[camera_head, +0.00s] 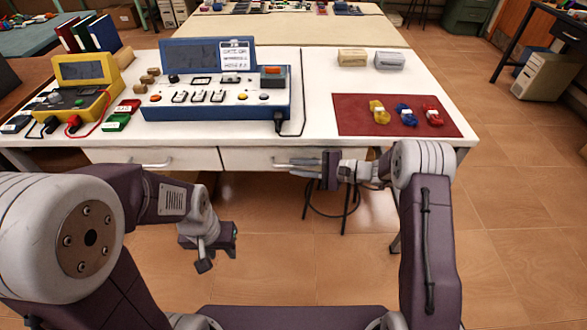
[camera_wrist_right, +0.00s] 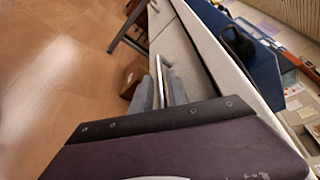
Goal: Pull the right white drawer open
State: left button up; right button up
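The right white drawer (camera_head: 245,159) is in the front of the white table, and its front looks level with the left drawer (camera_head: 120,157). My right gripper (camera_head: 302,165) is at the right part of this drawer front, pointing left. In the right wrist view my right gripper (camera_wrist_right: 162,93) has its grey fingers apart, one on each side of the drawer's thin handle (camera_wrist_right: 162,73). A gap shows beside the bar, so the fingers are not closed on it. My left gripper (camera_head: 218,256) hangs open and empty over the floor, away from the drawers.
On the white table (camera_head: 317,80) stand a blue console (camera_head: 215,107), a yellow device (camera_head: 85,85) and a dark red mat (camera_head: 355,122) with small coloured items. The floor before the drawers is clear.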

jog(key=shift+x, duration=0.8)
jog(key=shift+c, duration=0.3)
grip_shut()
dwell(0.6)
